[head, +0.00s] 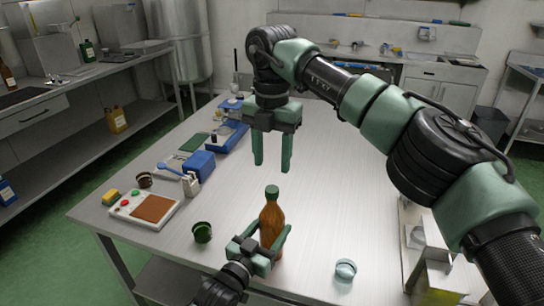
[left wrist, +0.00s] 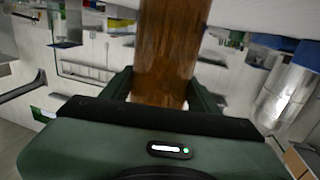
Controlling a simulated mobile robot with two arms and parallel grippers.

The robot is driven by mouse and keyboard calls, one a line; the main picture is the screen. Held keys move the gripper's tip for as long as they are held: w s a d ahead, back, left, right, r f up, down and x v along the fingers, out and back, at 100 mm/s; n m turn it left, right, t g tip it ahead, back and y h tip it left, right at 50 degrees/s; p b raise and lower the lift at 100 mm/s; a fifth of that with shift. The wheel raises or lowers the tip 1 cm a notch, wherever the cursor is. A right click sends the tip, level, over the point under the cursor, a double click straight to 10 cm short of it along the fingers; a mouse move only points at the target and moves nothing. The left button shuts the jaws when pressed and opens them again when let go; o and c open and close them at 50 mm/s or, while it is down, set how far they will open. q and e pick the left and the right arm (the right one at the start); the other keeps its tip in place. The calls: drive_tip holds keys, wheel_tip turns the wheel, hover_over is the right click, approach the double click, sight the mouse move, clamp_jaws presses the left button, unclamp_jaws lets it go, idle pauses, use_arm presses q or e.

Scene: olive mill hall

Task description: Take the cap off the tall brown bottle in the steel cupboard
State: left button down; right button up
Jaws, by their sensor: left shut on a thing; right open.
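A brown bottle (head: 270,222) with a green cap (head: 272,191) stands upright at the front of the steel table. No cupboard shows around it. My left gripper (head: 266,236) is shut on the bottle's body from the near side; its fingers lie on either side. In the left wrist view the brown body (left wrist: 165,55) rises between the two fingers (left wrist: 162,95), and the cap is out of sight. The base is partly hidden, so I cannot tell if it touches the table. My right gripper (head: 272,165) is open and empty, pointing down above the cap, apart from it.
A dark green cup-like container (head: 202,232) stands left of the bottle, and a pale blue-green one (head: 346,269) right of it. A white device with a brown plate (head: 152,208) and blue boxes (head: 201,165) line the table's left side. The table's middle is clear.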

sight(272, 189)
drive_tip(key=m, duration=0.7)
drive_tip(key=shift+f+m, duration=0.25)
drive_tip(key=shift+m, duration=0.05)
wheel_tip(272, 189, down, 8)
drive_tip(key=shift+r, duration=0.25)
